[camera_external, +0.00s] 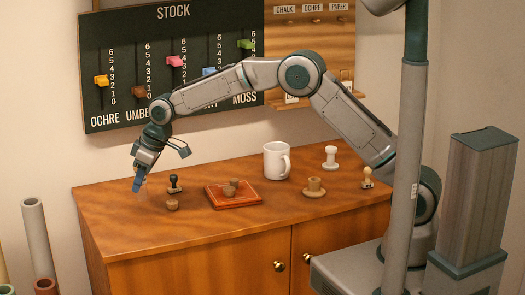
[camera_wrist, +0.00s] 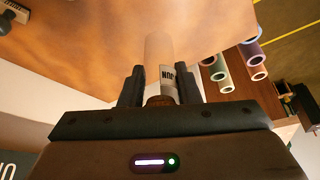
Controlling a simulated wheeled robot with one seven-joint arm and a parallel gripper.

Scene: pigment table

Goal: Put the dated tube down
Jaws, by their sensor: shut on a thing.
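My gripper (camera_external: 138,183) is over the left end of the wooden table (camera_external: 250,233), pointing down. In the wrist view, my gripper (camera_wrist: 160,85) is shut on a pale, see-through tube (camera_wrist: 158,48). In the external view the tube is too small to make out clearly. I cannot tell whether its lower end touches the tabletop.
A small cork (camera_external: 172,205) and a dark-handled stamp (camera_external: 175,184) stand just right of my gripper. Farther right are a red tray (camera_external: 215,199) with corks, a white mug (camera_external: 275,162), a cork on a saucer (camera_external: 315,188) and more stamps. The table's front left is bare.

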